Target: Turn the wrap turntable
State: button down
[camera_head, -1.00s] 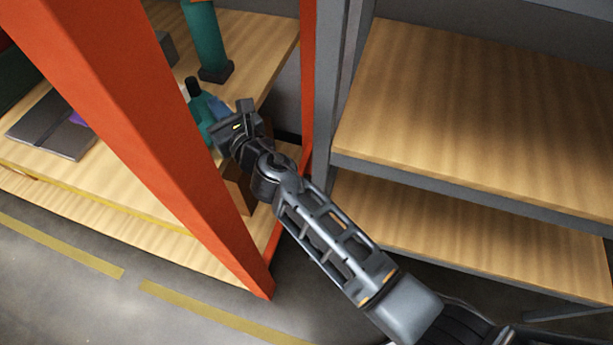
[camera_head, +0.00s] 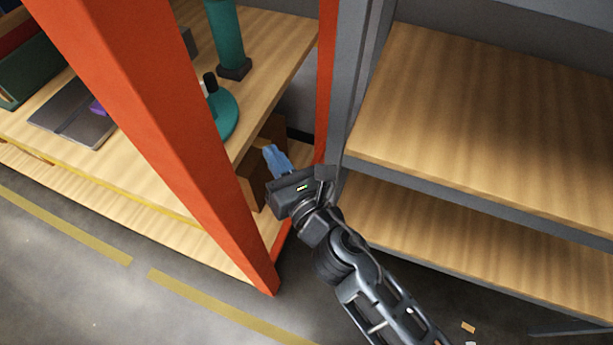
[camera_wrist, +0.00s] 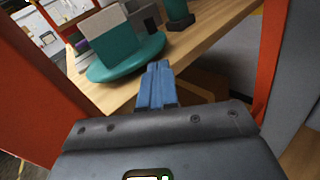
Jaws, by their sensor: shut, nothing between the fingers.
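The wrap turntable is a round teal disc (camera_head: 224,113) on the wooden shelf behind the orange post, which hides its left part. In the wrist view the teal disc (camera_wrist: 103,70) lies beyond my fingers, with a white-and-teal block (camera_wrist: 110,38) standing on it. My gripper (camera_head: 272,149) has blue fingers shut together with nothing between them. It is below and right of the disc in the head view, apart from it, near the shelf's edge. The fingertips (camera_wrist: 157,66) also show in the wrist view, pointing toward the shelf.
An orange post (camera_head: 150,130) stands left of my gripper, and a grey rack post (camera_head: 355,80) stands to its right. A teal column (camera_head: 225,35) rises from the shelf behind the disc. A brown box (camera_head: 268,140) is below the shelf. Right-hand shelves (camera_head: 480,110) are empty.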

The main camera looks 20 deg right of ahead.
jog(key=s+d+m+g+h, duration=0.1)
jog(key=s+d+m, duration=0.5)
jog(key=s+m, duration=0.55)
jog(key=s+d+m+g+h, duration=0.1)
jog(key=s+d+m, duration=0.6)
jog(key=s+m, duration=0.45)
jog(key=s+d+r+m+h, duration=0.1)
jog(key=s+d+r+m, duration=0.1)
jog(key=s+r+m, duration=0.2)
jog(key=s+d+r+m+h, duration=0.1)
jog(key=s+r+m, duration=0.3)
jog(key=s+m, duration=0.5)
jog(key=shift+d+m+b, duration=0.35)
jog(key=shift+m, duration=0.05)
jog(key=shift+w, duration=0.1)
